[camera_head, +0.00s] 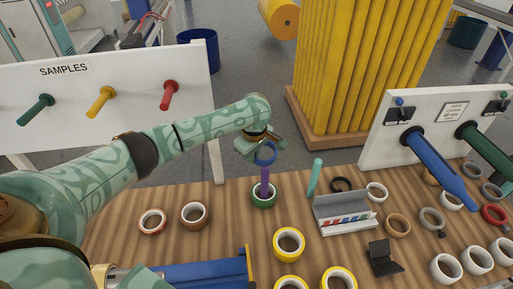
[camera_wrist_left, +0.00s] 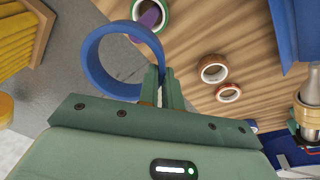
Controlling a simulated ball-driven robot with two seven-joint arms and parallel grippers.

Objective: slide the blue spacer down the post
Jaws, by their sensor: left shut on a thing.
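The blue spacer (camera_head: 267,160) is a ring held by my left gripper (camera_head: 259,143) just above the upper end of the purple post (camera_head: 265,181). The post stands upright in the middle of a green ring (camera_head: 264,201) on the wooden table. In the left wrist view my left gripper (camera_wrist_left: 162,76) is shut on the wall of the blue spacer (camera_wrist_left: 91,66). The purple post (camera_wrist_left: 150,17) and green ring (camera_wrist_left: 166,14) show beyond the spacer's rim. I cannot tell whether the post's tip is inside the spacer.
A teal rod (camera_head: 314,177) stands just right of the post, near a grey tray (camera_head: 343,226). A white SAMPLES board (camera_head: 190,75) with pegs stands behind left.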

